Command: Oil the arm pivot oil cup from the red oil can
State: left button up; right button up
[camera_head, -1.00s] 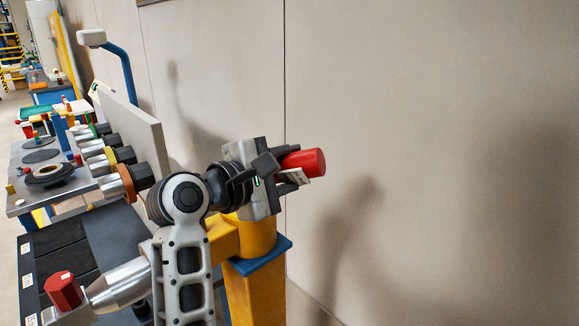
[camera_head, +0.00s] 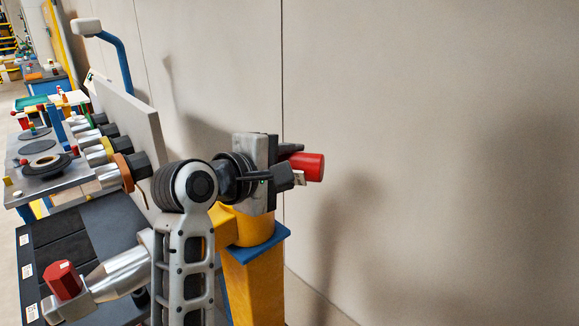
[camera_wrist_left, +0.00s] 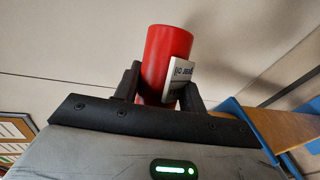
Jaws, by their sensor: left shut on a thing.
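My left gripper (camera_head: 285,168) is shut on a red oil can (camera_head: 311,167), a red cylinder that sticks out to the right between its fingers. In the left wrist view the can (camera_wrist_left: 163,56) sits between the two dark fingers (camera_wrist_left: 160,92), and a white label with lettering shows on its side. The gripper is above and in front of a yellow post (camera_head: 252,280) with a blue top plate (camera_head: 258,245). I cannot make out the oil cup; my arm and gripper cover part of the post's top. My right gripper is not in view.
A bench with dark trays (camera_head: 75,240) stands at left, with a red knob-like piece (camera_head: 63,280) near its front. Behind are a grey upright panel (camera_head: 130,118) with several rollers and a blue lamp arm (camera_head: 122,62). The pale wall (camera_head: 430,120) at right is bare.

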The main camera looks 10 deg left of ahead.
pick_arm(q)
jog(key=shift+r, duration=4.25)
jog(key=shift+m+g+y, duration=0.3)
jog(key=shift+m+y, duration=0.6)
jog(key=shift+m, duration=0.3)
jog(key=shift+f+m+y, duration=0.15)
jog(key=shift+m+y, duration=0.25)
jog(key=shift+m, duration=0.1)
jog(key=shift+m+y, duration=0.8)
jog(key=shift+m, duration=0.1)
jog(key=shift+f+m+y, duration=0.1)
jog(key=shift+m+y, duration=0.5)
